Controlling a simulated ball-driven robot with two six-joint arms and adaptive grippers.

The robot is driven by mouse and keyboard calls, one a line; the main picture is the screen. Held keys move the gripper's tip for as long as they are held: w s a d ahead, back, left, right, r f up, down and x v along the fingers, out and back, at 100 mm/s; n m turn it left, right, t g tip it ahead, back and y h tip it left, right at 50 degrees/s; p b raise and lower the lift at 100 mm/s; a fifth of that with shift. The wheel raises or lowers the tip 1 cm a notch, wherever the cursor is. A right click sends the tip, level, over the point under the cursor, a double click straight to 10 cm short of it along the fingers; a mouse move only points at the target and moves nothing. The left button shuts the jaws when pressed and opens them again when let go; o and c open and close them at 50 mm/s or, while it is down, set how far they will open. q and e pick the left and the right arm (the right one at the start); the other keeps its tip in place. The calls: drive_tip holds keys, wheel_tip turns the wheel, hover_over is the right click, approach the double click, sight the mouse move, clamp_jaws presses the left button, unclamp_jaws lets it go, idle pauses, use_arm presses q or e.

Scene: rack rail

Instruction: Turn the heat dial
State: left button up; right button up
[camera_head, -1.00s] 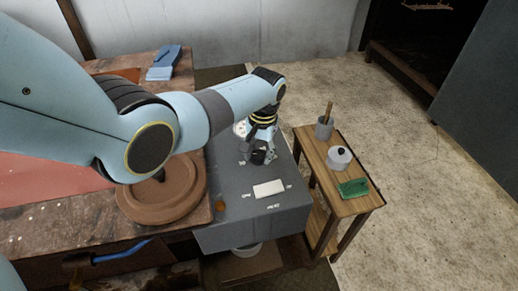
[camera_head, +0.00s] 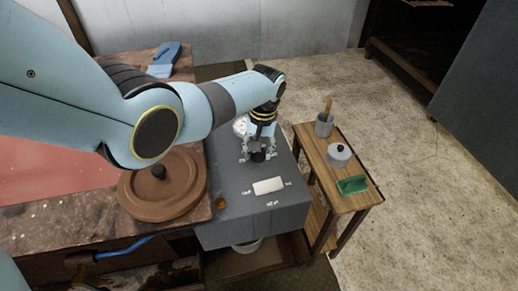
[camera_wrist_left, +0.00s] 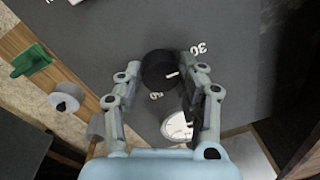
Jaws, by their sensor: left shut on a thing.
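The heat dial is a black round knob (camera_wrist_left: 160,66) on the top of a dark grey box (camera_head: 228,208). In the wrist view it sits between my left gripper's (camera_wrist_left: 161,80) two fingers, with a small white mark on its right side. Pale numbers are printed around it, one of them reading 30. In the head view my left gripper (camera_head: 257,152) points down at the box top and is shut on the dial, partly hiding it. My right gripper is not in view.
A white gauge (camera_wrist_left: 178,127) lies close to the dial. A pale plate (camera_head: 268,186) is on the box. A wooden side table (camera_head: 325,160) beside it carries a grey cup (camera_head: 324,126), a lidded pot (camera_head: 339,154) and a green block (camera_head: 352,185). A brown round lid (camera_head: 165,203) lies left.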

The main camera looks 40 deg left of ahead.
sight(262, 152)
use_arm(q)
drive_tip(key=o, duration=1.2)
drive_tip(key=shift+c, duration=0.2)
wheel_tip(262, 152, up, 12)
drive_tip(key=shift+w+d, duration=0.2)
drive_tip(key=shift+d, duration=0.2)
drive_tip(key=shift+f, duration=0.1)
